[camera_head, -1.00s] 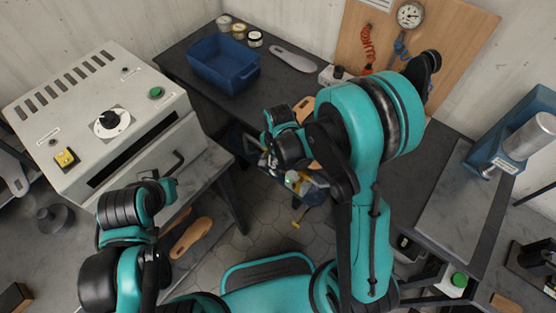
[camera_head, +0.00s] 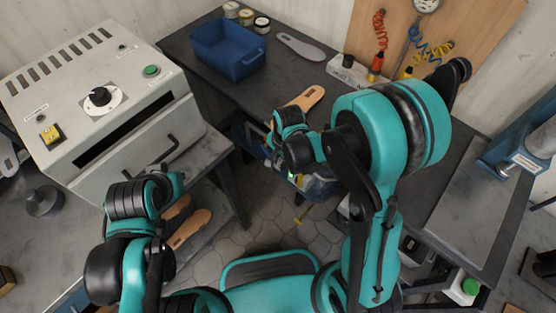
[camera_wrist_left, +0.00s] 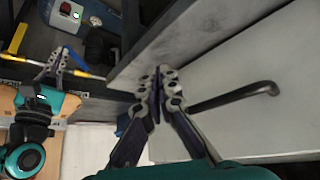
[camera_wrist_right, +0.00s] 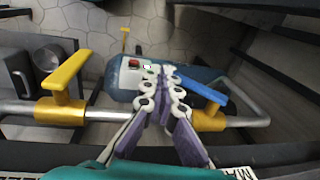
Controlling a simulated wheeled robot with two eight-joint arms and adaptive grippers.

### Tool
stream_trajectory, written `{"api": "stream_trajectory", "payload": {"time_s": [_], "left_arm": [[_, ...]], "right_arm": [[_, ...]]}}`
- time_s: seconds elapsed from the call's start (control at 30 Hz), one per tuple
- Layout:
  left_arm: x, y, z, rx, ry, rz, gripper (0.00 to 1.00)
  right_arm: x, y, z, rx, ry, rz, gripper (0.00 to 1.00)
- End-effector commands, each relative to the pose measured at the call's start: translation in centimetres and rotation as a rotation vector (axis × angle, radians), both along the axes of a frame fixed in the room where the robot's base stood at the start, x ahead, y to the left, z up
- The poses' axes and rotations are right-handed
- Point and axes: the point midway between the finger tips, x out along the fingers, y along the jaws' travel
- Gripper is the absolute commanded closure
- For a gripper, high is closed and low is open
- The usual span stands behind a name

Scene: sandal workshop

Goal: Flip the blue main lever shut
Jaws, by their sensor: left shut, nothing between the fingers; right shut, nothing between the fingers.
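The blue main lever (camera_wrist_right: 204,91) shows in the right wrist view. It sits on a brass-yellow valve body (camera_wrist_right: 207,120) on a grey pipe and slants up and left from it, at an angle to the pipe. My right gripper (camera_wrist_right: 160,72) is shut and empty, its fingertips just left of the lever's free end; I cannot tell whether they touch it. In the head view that gripper is mostly hidden by its own arm. My left gripper (camera_wrist_left: 158,72) is shut and empty before the grey oven front, near its black handle (camera_wrist_left: 235,97).
A yellow lever (camera_wrist_right: 66,75) stands on the same pipe at left. A blue rounded body (camera_wrist_right: 125,78) with a red button lies behind my right fingertips. The workbench above holds a blue crate (camera_head: 220,65) and a sandal sole (camera_head: 305,98). The oven (camera_head: 75,85) stands left.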

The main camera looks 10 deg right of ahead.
Motion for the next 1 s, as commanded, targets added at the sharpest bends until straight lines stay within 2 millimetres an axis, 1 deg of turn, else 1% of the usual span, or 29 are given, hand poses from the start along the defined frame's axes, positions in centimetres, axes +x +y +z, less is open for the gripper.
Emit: {"api": "stream_trajectory", "payload": {"time_s": [0.03, 0.1, 0.3, 0.9, 1.0], "left_arm": [[0.0, 0.0, -0.5, 0.000, 0.000, 0.000, 1.00], [0.0, 0.0, -0.8, 0.000, 0.000, 0.000, 1.00], [0.0, 0.0, -1.4, 0.000, 0.000, 0.000, 1.00], [0.0, 0.0, -1.5, 0.000, 0.000, 0.000, 1.00], [0.0, 0.0, -1.3, 0.000, 0.000, 0.000, 1.00]], "right_arm": [[0.0, 0.0, -0.4, 0.008, -0.010, -0.001, 1.00], [0.0, 0.0, -0.7, 0.023, -0.028, -0.001, 1.00], [0.1, 0.0, -1.0, 0.060, -0.077, 0.000, 1.00], [0.2, 0.1, -0.9, 0.077, -0.099, 0.000, 1.00], [0.1, 0.0, -0.6, 0.076, -0.099, -0.001, 1.00]]}}
